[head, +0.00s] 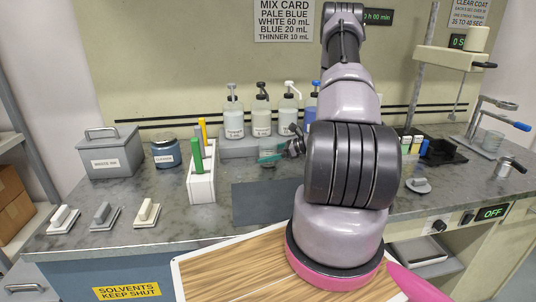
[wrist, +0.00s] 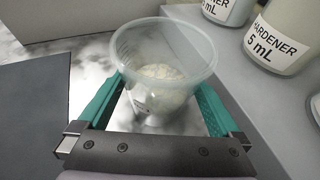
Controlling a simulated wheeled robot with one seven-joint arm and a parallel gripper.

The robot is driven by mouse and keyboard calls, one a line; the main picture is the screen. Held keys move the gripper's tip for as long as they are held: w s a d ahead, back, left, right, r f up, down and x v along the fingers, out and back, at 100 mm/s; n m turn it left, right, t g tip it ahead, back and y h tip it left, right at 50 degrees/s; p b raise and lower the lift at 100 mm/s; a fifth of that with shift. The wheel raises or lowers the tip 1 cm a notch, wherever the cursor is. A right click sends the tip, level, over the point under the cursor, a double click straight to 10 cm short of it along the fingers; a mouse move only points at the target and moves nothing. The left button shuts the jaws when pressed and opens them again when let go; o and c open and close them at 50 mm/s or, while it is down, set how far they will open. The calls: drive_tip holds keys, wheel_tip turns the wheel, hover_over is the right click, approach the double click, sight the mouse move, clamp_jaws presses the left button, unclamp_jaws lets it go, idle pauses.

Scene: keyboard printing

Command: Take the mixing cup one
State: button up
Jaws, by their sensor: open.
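The mixing cup (wrist: 165,50) is a clear, wide-rimmed cup standing upright on the grey marbled counter in the wrist view. A whitish patch shows through its lower part; I cannot tell whether it is contents or the counter behind. My gripper (wrist: 158,92) is open, with one teal finger on each side of the cup's body, below the rim. I cannot tell whether either finger touches it. In the head view my gripper (head: 271,154) is small and partly hidden by my arm, in front of the pump bottles, and the cup is hard to make out there.
Pump bottles (head: 262,120) stand on a grey raised ledge (head: 236,147) just behind; a hardener bottle (wrist: 285,35) is close on the right in the wrist view. A dark mat (head: 260,205) lies in front. A white rack (head: 202,185) with coloured sticks stands left.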

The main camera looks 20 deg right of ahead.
drive_tip(key=c, duration=1.3)
wheel_tip(320, 180, up, 10)
